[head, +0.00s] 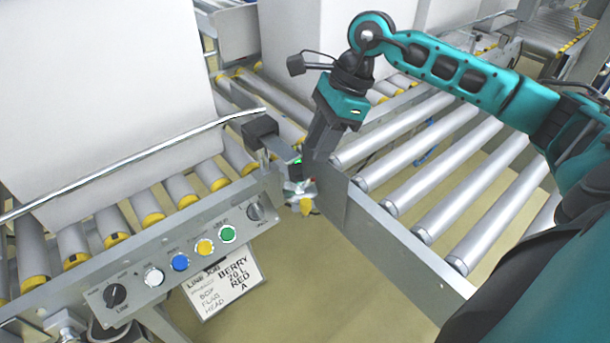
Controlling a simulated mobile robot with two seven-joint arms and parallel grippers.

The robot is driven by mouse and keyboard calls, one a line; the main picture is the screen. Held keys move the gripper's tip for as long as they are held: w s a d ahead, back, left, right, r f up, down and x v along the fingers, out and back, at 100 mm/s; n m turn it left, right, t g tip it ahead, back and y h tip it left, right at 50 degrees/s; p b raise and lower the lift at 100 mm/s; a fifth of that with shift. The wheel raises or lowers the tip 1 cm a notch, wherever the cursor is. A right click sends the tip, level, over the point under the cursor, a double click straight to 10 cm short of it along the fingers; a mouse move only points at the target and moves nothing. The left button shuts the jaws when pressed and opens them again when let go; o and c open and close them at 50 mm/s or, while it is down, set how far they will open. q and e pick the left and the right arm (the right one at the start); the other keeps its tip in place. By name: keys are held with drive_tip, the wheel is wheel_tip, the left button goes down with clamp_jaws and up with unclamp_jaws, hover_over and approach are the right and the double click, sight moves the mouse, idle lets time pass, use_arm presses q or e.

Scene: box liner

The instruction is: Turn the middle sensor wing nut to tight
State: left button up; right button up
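My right gripper (314,153) reaches down from the teal arm to the corner where the control-panel rail meets the roller conveyor. Its dark fingers are seen edge-on, so I cannot tell whether they are open or shut, or whether they touch anything. Just left of the fingertips is a small dark sensor (295,170) with a green light, on a metal bracket. Below it hangs a small pale fitting (299,190) with a yellow part. I cannot make out the wing nut; it may be hidden by the gripper or too small. My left gripper is not in view.
A panel (190,255) with several coloured buttons and two dark knobs runs along the left conveyor. A guide rail (140,160) crosses above its yellow-ended rollers, before a large white box (95,90). A handwritten sign (222,283) hangs below. Bare rollers (440,180) lie right; floor shows between.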

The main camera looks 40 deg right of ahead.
sight(304, 177)
drive_tip(key=b+x, duration=0.1)
drive_tip(key=x, duration=0.6)
drive_tip(key=shift+a+f, duration=0.15)
drive_tip(key=shift+f, duration=0.15)
drive_tip(key=shift+c, duration=0.3)
drive_tip(key=shift+w, duration=0.1)
clamp_jaws()
